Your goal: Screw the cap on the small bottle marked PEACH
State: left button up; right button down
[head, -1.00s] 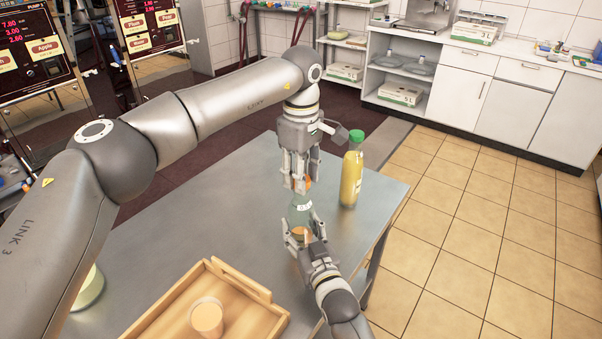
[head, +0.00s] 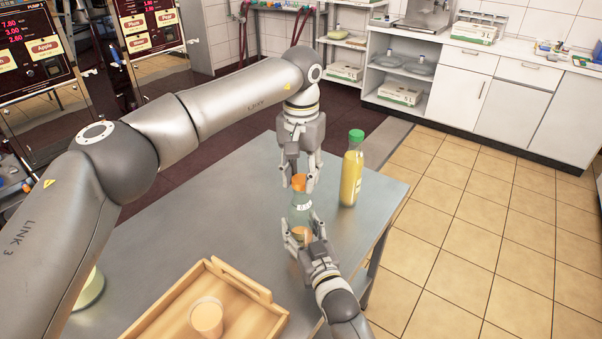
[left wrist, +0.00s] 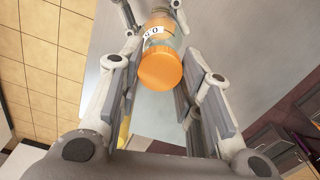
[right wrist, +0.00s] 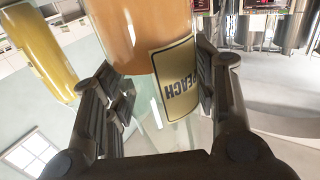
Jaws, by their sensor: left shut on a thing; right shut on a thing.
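The left wrist view shows the cap (left wrist: 161,70) between the fingers, in line with the bottle.
A taller yellow bottle with a green cap (head: 351,173) stands close to the right of my left gripper. A wooden tray (head: 240,277) holding a cup of peach-coloured liquid (head: 206,316) lies at the front. The table's (head: 190,210) middle left is clear.

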dwell(0.3)
pick_arm(q)
jog(key=o, duration=0.7)
jog(key=shift+c, duration=0.2)
jog(key=shift+r, duration=0.1)
jog(key=shift+r, duration=2.2)
jog(key=shift+o, duration=0.2)
